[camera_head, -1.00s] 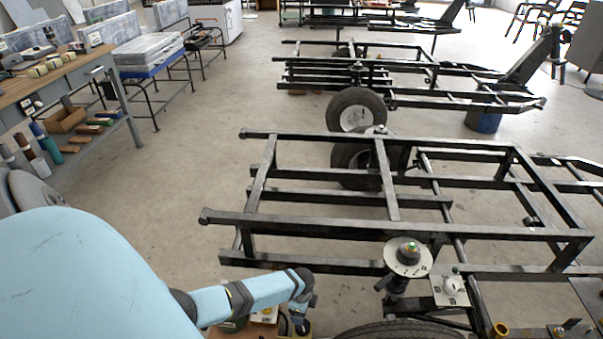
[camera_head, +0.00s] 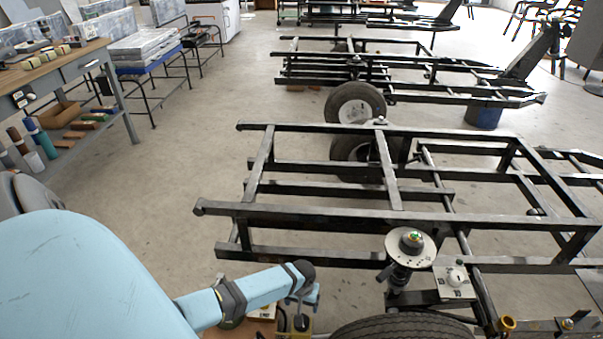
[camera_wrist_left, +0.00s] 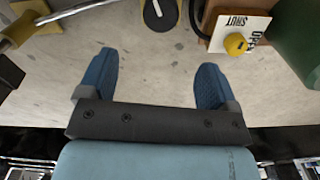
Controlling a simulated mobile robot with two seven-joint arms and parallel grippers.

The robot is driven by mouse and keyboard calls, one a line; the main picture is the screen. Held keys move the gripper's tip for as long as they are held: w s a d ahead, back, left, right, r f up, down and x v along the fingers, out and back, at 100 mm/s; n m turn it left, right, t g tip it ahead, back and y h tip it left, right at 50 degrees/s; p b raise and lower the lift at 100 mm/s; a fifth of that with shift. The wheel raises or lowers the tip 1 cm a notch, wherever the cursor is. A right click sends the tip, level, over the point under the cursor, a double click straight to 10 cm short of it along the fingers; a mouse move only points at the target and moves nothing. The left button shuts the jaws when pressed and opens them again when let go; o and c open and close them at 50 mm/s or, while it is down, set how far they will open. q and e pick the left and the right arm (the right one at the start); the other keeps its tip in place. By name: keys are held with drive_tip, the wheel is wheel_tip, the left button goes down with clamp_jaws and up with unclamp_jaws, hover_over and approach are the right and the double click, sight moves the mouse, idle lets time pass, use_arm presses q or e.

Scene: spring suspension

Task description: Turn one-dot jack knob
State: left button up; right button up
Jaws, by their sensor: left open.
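I cannot tell which knob bears one dot. My left gripper (camera_wrist_left: 158,64) is open and empty, its two blue fingers apart above the floor. In the left wrist view a black dial with a pale pointer (camera_wrist_left: 159,12) lies beyond the fingers, and a yellow knob (camera_wrist_left: 236,44) sits on an OPEN/SHUT plate. My right gripper is out of view.
A black trailer frame (camera_head: 320,216) fills the middle, with a tyre (camera_head: 405,328) at the near edge. A green cylinder (camera_wrist_left: 299,45) stands at the right of the wrist view. A workbench (camera_head: 95,60) is at the left; open floor (camera_head: 180,170) lies between.

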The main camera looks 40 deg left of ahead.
use_arm(q)
wheel_tip(320, 180, down, 7)
drive_tip(key=n+b, duration=0.6)
drive_tip(key=n, duration=0.2)
drive_tip(key=shift+a+n, duration=0.1)
drive_tip(key=shift+n, duration=0.3)
wheel_tip(320, 180, down, 6)
drive_tip(key=b, duration=0.3)
drive_tip(key=shift+r, duration=0.15)
drive_tip(key=shift+f+b, duration=0.55)
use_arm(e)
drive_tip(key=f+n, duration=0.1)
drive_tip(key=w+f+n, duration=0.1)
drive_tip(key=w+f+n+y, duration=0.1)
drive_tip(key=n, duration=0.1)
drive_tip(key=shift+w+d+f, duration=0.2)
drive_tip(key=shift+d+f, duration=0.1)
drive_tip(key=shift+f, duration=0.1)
use_arm(q)
drive_tip(key=shift+c, duration=0.2)
